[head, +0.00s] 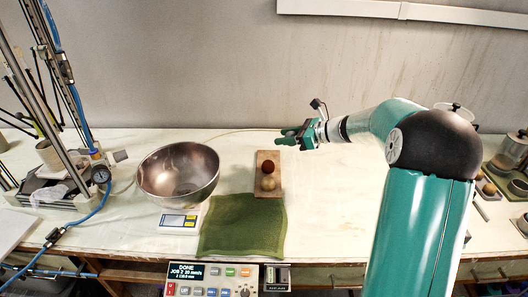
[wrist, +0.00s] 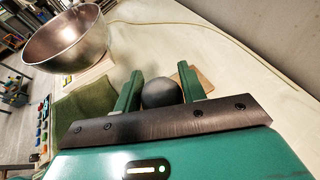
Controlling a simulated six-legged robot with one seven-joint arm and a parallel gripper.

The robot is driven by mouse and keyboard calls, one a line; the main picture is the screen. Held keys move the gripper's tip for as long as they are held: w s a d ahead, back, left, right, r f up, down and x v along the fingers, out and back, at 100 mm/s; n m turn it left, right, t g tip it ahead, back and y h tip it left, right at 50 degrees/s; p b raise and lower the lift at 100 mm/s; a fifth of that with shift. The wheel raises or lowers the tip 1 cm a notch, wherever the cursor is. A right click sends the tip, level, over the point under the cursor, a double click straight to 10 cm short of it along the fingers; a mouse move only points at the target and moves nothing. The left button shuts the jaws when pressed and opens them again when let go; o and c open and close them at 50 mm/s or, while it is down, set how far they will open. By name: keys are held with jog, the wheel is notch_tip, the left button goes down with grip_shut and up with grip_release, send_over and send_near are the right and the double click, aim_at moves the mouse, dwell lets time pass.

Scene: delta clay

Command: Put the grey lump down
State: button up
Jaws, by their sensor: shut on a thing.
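The grey lump (wrist: 161,94) is a dark, round ball in the wrist view, between the two green fingers of my gripper (wrist: 161,84). My gripper is shut on it. In the head view my gripper (head: 290,137) reaches left above the back of the table, just right of and behind a small wooden board (head: 276,191). I cannot clearly make out the lump in the head view. The board also shows in the wrist view (wrist: 204,76), partly hidden behind the lump and a finger.
A dark red ball (head: 267,167) and a tan ball (head: 268,183) are on the board. A steel bowl (head: 180,172) sits on a scale (head: 178,222). A green cloth (head: 242,228) lies in front of the board. The pale table (head: 335,205) is clear to the board's right.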

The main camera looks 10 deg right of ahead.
jog(key=w+a+f, duration=0.3)
jog(key=w, duration=0.2)
send_over(265, 155)
jog(key=f, duration=0.4)
jog(key=shift+s+d+f, duration=0.1)
jog(key=shift+s+f, duration=0.15)
jog(key=shift+f, duration=0.1)
jog(key=shift+w+a+f, duration=0.2)
jog(key=shift+w+f, duration=0.1)
jog(key=shift+f, duration=1.6)
jog(key=shift+f, duration=0.2)
jog(key=o, duration=1.1)
jog(key=shift+r, duration=0.1)
jog(key=shift+d+r, duration=0.15)
jog(key=v, duration=1.1)
jog(key=shift+s+d, duration=0.2)
jog(key=shift+s, duration=0.05)
